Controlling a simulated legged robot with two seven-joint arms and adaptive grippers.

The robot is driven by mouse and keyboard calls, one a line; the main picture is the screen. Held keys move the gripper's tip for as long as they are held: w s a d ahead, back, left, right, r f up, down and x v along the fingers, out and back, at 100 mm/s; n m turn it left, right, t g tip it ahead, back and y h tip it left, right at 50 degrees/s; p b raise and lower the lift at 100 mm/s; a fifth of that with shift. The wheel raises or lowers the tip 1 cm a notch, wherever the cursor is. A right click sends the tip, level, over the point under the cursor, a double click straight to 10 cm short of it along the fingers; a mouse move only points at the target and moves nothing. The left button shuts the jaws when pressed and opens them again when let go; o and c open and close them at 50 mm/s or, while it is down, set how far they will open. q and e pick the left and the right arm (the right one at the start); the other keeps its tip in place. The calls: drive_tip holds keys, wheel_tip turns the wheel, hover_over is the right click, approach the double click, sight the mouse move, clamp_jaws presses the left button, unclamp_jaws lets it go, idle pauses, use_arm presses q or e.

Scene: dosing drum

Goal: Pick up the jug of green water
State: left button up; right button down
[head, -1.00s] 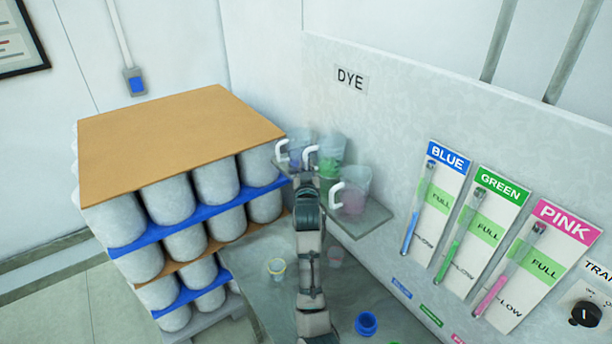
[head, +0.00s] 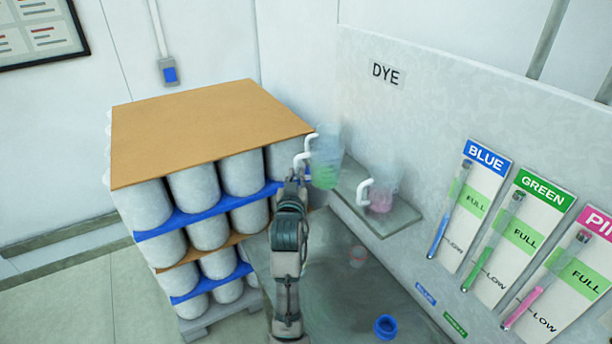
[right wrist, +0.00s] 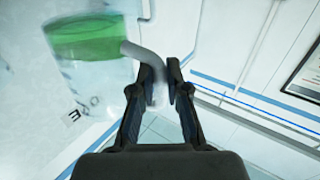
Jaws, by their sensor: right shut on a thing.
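The jug of green water (head: 325,175) is clear with green liquid in its lower part. My right gripper (head: 299,175) is at its left side, shut on its white handle. In the right wrist view the handle (right wrist: 157,85) sits between the two fingers (right wrist: 158,92), and the jug (right wrist: 95,45) is at the upper left. The jug appears off the shelf (head: 400,222), in front of its left end. A jug with pink liquid (head: 381,192) stands on the shelf. Another jug (head: 331,133) shows behind the green one, mostly hidden. My left gripper is not in view.
Stacked white drums (head: 195,187) under a brown board (head: 205,130) stand close to the left of my right arm. The wall panel (head: 440,120) is at the right. A blue cup (head: 385,327) and a small clear cup (head: 357,257) are on the lower surface.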

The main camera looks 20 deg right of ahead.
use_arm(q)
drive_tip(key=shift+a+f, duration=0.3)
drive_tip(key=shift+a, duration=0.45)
use_arm(e)
drive_tip(key=shift+s+a+r, duration=0.15)
drive_tip(key=shift+a, duration=0.65)
drive_tip(key=shift+s+a+r, duration=0.1)
drive_tip(key=shift+a, duration=0.7)
drive_tip(key=shift+a, duration=0.35)
drive_tip(key=shift+d, duration=0.25)
drive_tip(key=shift+a, duration=0.15)
idle(0.3)
